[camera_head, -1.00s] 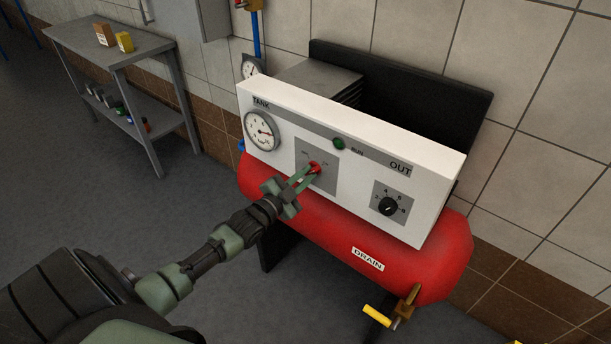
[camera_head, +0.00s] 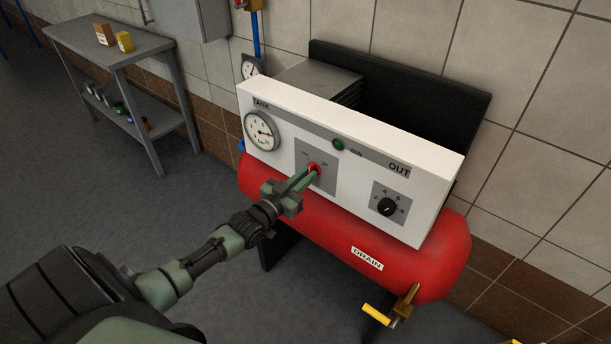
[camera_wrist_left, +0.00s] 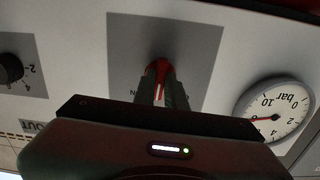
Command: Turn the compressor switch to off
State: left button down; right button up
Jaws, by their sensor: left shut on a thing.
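The compressor switch (camera_head: 313,167) is a red knob on a grey plate in the middle of the white panel (camera_head: 352,200). My left gripper (camera_head: 308,173) reaches it from the lower left and is shut on the knob. In the left wrist view the red knob (camera_wrist_left: 158,72), with a white mark, sits between the two fingertips (camera_wrist_left: 161,88), in front of the grey plate. The fingers hide part of the knob and most of the plate's lettering. My right gripper is not in view.
The red tank (camera_head: 330,235) lies under the panel, with a yellow-handled drain valve (camera_head: 377,314) low at the right. The panel also carries a pressure gauge (camera_head: 262,131), a green run lamp (camera_head: 338,144) and a black outlet knob (camera_head: 387,207). A grey table (camera_head: 110,48) stands at the left.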

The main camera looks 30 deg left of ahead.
pick_arm(q)
jog(key=shift+d+n+b, duration=0.1)
jog(key=shift+n+b, duration=0.3)
jog(key=shift+n, duration=4.4)
jog(key=c, duration=1.5)
grip_release()
jog(key=shift+o, duration=0.2)
jog(key=s, duration=0.7)
jog(key=shift+s+a, duration=0.35)
jog(key=shift+s, duration=0.05)
